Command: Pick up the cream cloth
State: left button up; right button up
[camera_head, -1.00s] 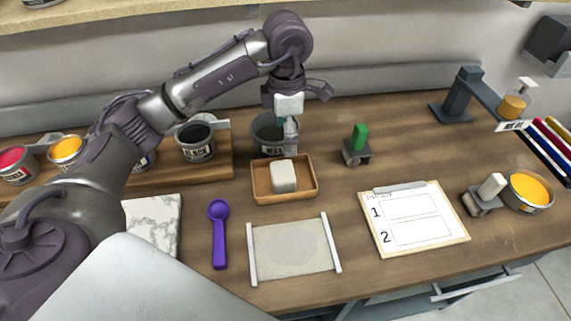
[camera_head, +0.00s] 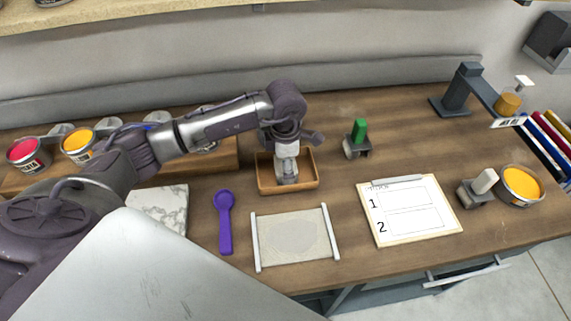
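A small wooden tray (camera_head: 262,176) stands at the middle of the bench. The pale cream folded piece seen in it earlier, which looks like the cream cloth, is now hidden or nearly hidden behind my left gripper. My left gripper (camera_head: 287,180) points down into the tray, over the place of that piece. Its fingers are small and seen from behind, so I cannot tell whether they are open or touching the cloth. My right gripper is not in view.
A pale sheet between two white rods (camera_head: 293,236) lies in front of the tray. A purple spoon (camera_head: 225,222) lies to its left. A green-topped stamp (camera_head: 358,138) and a numbered clipboard (camera_head: 410,210) are to the right. Paint cans (camera_head: 28,155) stand at the left.

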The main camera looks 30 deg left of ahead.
pick_arm(q)
jog(key=c, duration=0.6)
jog(key=shift+r, duration=0.1)
jog(key=shift+r+b, duration=0.35)
jog(key=shift+r, duration=0.15)
notch_tip(320, 180, up, 3)
jog(key=shift+w+f+b, duration=0.1)
jog(key=shift+b, duration=0.6)
jog(key=d+r+b, duration=0.3)
jog(key=d+r, duration=0.4)
jog(key=d, duration=0.4)
jog(key=shift+d, duration=0.4)
